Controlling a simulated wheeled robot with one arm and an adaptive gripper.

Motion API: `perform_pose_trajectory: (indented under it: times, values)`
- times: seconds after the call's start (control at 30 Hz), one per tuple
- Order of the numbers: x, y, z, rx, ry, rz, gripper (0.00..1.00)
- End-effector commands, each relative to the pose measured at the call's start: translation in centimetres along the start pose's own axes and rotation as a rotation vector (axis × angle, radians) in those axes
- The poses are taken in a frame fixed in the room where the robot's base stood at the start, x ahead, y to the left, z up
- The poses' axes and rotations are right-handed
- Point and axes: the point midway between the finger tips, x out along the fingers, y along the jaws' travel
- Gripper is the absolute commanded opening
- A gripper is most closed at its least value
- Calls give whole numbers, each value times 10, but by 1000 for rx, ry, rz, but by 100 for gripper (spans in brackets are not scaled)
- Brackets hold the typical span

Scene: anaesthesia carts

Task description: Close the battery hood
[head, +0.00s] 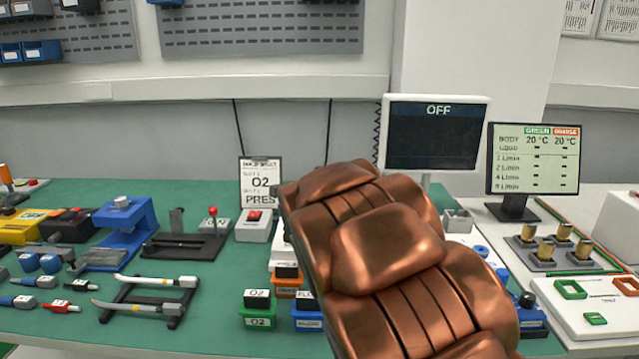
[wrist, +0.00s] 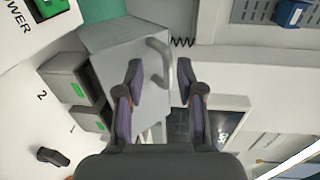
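In the wrist view, my gripper (wrist: 159,78) is open, with its two dark fingers apart. A light grey box-like part that looks like the battery hood (wrist: 112,48) lies just beyond the left finger. Its curved grey handle (wrist: 164,60) shows between the fingertips; I cannot tell whether they touch it. Two dark blocks with green labels, perhaps batteries (wrist: 72,78), are uncovered to the left of the hood. In the head view my bronze arm hides the hood and the gripper.
A white panel (wrist: 25,105) with a green switch and a black knob (wrist: 52,156) is at left in the wrist view. In the head view, a monitor reading OFF (head: 436,138) and a second display (head: 533,160) stand behind and right of my arm. Tools crowd the green bench (head: 60,335).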

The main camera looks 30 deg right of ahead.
Motion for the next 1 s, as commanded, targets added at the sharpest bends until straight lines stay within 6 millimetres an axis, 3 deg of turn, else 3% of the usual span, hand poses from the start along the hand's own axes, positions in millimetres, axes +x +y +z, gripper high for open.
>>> perform_pose_trajectory:
  times: [0.37,1.0]
  values:
    - [-9,-1,4,0,-5,-2,37]
    - [-90,0,2,-1,-5,-1,37]
